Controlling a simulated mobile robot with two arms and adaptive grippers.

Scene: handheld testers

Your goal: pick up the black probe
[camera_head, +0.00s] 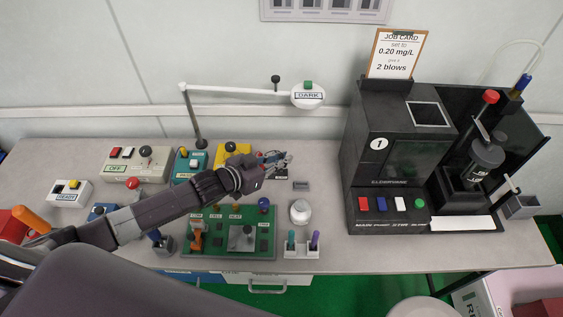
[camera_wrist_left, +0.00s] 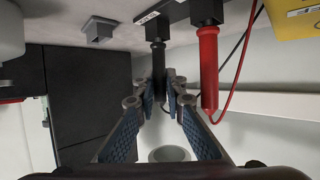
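The black probe (camera_wrist_left: 158,60) hangs from a labelled dark holder in the left wrist view. Its lower end lies between the fingertips of my left gripper (camera_wrist_left: 166,88), whose two fingers stand apart on either side of it. I cannot tell whether a finger touches it. A red probe (camera_wrist_left: 208,68) with a red lead hangs just to the right of the black one. In the head view my left gripper (camera_head: 277,160) is at the back of the bench, and the black probe cannot be made out clearly behind its fingers. My right gripper is not in view.
A yellow tester (camera_head: 232,150) stands left of my left gripper, also in the wrist view (camera_wrist_left: 295,16). A small grey block (camera_head: 301,186) and a white round knob (camera_head: 300,212) are to its right. A green board (camera_head: 265,243) lies in front. A large black machine (camera_head: 375,165) stands right.

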